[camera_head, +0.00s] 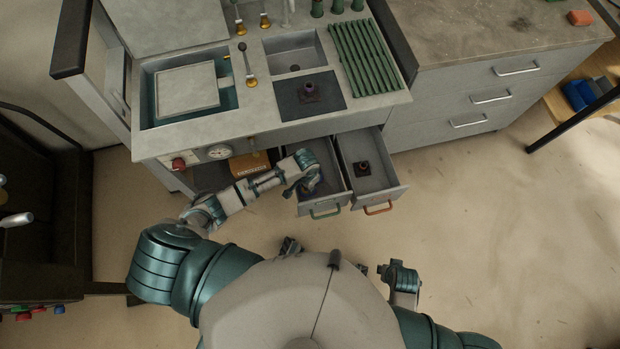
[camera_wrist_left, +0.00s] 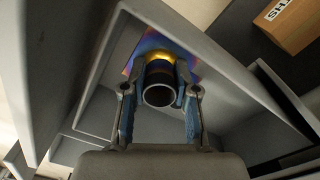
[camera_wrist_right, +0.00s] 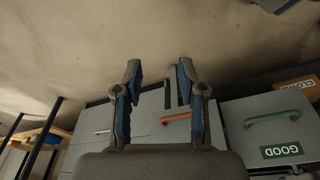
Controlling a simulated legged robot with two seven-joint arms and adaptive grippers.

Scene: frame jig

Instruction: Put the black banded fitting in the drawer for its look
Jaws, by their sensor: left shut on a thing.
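My left gripper (camera_head: 307,178) is inside the green-handled drawer (camera_head: 331,200). In the left wrist view it is shut on a fitting (camera_wrist_left: 159,92) with a dark round tube, a gold band and a blue-purple tinted base. The base is close to the drawer floor; I cannot tell whether it touches. A dark fitting (camera_head: 363,167) sits in the orange-red-handled drawer (camera_head: 388,188). A dark purplish fitting (camera_head: 309,89) stands on the black mat (camera_head: 333,99) on the counter. Which one is the black banded fitting is unclear. My right gripper (camera_wrist_right: 160,80) is open and empty, away from the drawers.
Both drawers are pulled out. The green-handled one bears a GOOD label (camera_wrist_right: 282,150). A labelled wooden block (camera_head: 250,164) lies on a shelf left of it. A basin (camera_head: 240,97), green slats (camera_head: 365,58) and brass-based levers (camera_head: 251,82) are on the counter. The right floor is clear.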

